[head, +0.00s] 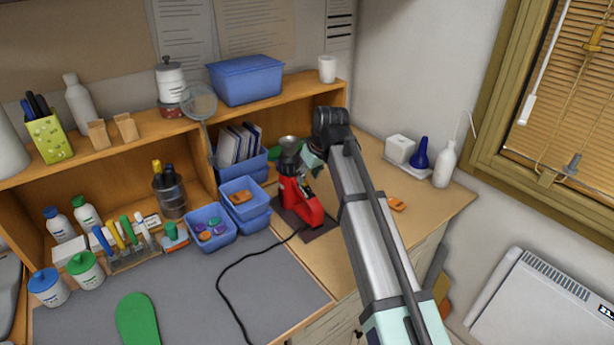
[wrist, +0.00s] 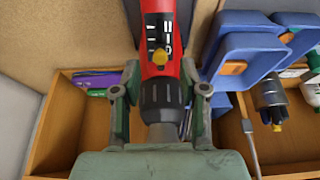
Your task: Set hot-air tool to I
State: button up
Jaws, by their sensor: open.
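The red hot-air tool (head: 303,206) stands on a dark base plate on the wooden bench, with a metal cup-like nozzle (head: 290,145) at its top. In the wrist view the tool's red body (wrist: 178,66) carries a black panel with white marks and a small yellow switch knob (wrist: 160,57). I cannot tell clearly which mark the knob points to. My gripper (wrist: 159,90) is open, with one finger on each side of the tool's dark collar in that view, apparently apart from it. In the head view my gripper (head: 313,157) is beside the tool's upper part, partly hidden by my arm.
Blue bins (head: 243,197) stand close left of the tool. A black cable (head: 232,275) runs across the grey mat (head: 200,290). A magnifier (head: 199,101) stands further left. The shelf (head: 312,88) is behind. Bench right of my arm holds an orange piece (head: 397,204) and bottles.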

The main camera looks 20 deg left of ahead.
aim_at(307, 191)
jog(key=shift+x, duration=1.25)
grip_shut()
jog(key=shift+s+d+f, duration=0.35)
jog(key=shift+s+d, duration=0.15)
jog(key=shift+d, duration=0.15)
jog(key=shift+w+a, duration=0.1)
grip_release()
jog(key=shift+r, duration=0.15)
jog(key=v, duration=1.1)
jog(key=shift+r, duration=0.35)
